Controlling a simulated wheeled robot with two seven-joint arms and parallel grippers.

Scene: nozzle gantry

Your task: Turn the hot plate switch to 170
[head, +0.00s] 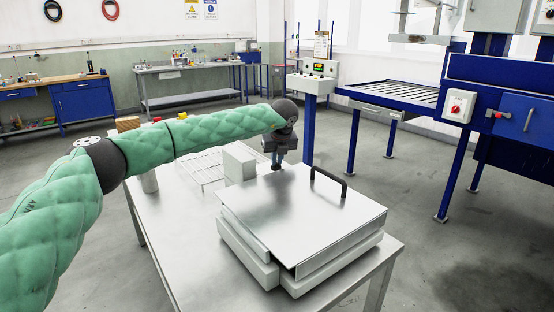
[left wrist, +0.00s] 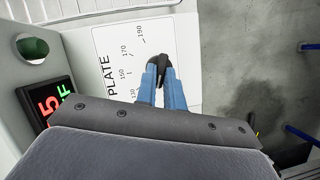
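In the left wrist view a white scale panel (left wrist: 112,58) reads "PLATE" with marks 130, 150, 170 and 190 around a black switch knob (left wrist: 162,66). The two blue fingers of my left gripper (left wrist: 162,76) are on either side of the knob and appear closed on it. They hide part of it, so I cannot tell which mark it points to. In the head view my left gripper (head: 277,163) is beside a grey box (head: 239,163) on the table, behind the metal plate (head: 300,222) with its black handle (head: 328,182). My right gripper is not in view.
A dark display (left wrist: 50,105) with red and green characters and a round opening (left wrist: 32,47) are left of the scale. The steel table (head: 185,235) also bears a wire rack (head: 200,170). A blue-legged conveyor (head: 392,94) stands at the right. Floor between is clear.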

